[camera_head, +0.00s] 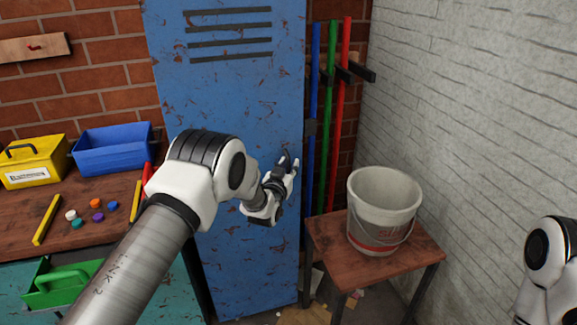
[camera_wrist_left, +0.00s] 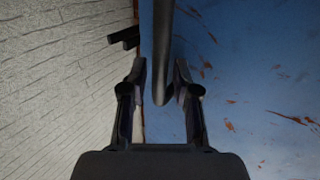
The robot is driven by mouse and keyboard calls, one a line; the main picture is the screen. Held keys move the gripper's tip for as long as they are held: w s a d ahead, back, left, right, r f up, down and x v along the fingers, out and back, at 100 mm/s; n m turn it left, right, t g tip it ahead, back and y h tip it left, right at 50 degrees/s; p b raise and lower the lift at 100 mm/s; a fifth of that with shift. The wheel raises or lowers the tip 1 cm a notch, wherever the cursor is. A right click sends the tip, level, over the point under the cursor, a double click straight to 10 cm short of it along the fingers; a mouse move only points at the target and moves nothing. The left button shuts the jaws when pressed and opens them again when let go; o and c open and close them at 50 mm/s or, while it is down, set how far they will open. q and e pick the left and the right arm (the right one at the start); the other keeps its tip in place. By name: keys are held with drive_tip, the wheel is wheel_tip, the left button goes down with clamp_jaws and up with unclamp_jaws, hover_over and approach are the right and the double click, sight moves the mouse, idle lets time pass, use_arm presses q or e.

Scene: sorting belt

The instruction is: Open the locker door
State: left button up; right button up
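The blue locker door (camera_head: 255,95), with vent slots at its top and rust-like flecks, stands upright and looks shut. It also fills the right of the left wrist view (camera_wrist_left: 260,60). My left gripper (camera_head: 290,162) is in front of the door, near its right edge. In the left wrist view, its two fingers (camera_wrist_left: 160,72) are apart, on either side of a grey bar handle (camera_wrist_left: 161,50). Gaps show between bar and fingers, so I see no grip on it. In the head view the handle cannot be made out behind the gripper. My right gripper is out of view; only part of that arm shows.
A grey bucket (camera_head: 384,205) stands on a small wooden table (camera_head: 325,235) right of the locker. Blue, green (camera_head: 331,110) and red poles stand by the wall. A workbench (camera_head: 105,215) at left holds a yellow toolbox (camera_head: 35,160) and blue bin (camera_head: 112,150). A white brick wall is at right.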

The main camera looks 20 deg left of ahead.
use_arm(q)
clamp_jaws()
